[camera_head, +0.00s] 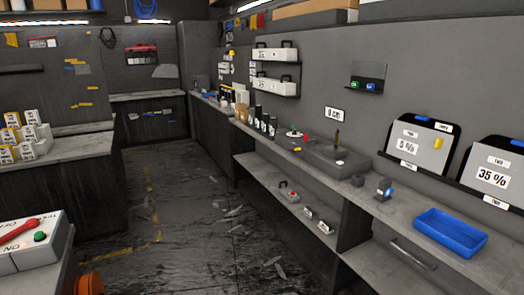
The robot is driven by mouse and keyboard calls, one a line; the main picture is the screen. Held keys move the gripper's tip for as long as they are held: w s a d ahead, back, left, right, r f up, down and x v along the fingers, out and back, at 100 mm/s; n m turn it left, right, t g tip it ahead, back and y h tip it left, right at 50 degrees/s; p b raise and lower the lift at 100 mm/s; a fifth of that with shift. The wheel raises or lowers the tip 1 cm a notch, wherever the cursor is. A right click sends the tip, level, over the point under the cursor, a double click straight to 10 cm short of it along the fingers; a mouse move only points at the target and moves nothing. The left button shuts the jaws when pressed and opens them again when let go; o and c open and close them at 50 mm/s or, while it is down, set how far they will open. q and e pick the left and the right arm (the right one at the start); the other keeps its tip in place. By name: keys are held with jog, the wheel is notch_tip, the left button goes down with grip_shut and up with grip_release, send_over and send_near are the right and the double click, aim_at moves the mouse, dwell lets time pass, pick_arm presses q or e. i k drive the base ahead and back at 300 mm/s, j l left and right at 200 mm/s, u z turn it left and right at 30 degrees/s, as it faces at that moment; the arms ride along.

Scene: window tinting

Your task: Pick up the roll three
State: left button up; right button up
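No thing that I can clearly read as roll three is in view. Several upright white and yellow pieces with small labels (30,128) stand grouped on the counter at the left; the labels are too small to read, and I cannot tell whether they are rolls. Two grey panels hang on the right wall, one marked with a percentage that looks like 5 % (412,150) and one marked 35 % (493,178) with a label TWO. Neither of my grippers is in view.
A long grey workbench (400,215) runs along the right wall, with a blue tray (450,233), a grey box (335,160) and bottles (265,123). A white switch box (40,243) with a red lever is at lower left. The littered floor (200,220) between is open.

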aim_at(265, 116)
jog(key=i, duration=3.15)
jog(key=j+u, duration=0.05)
jog(key=j, duration=0.05)
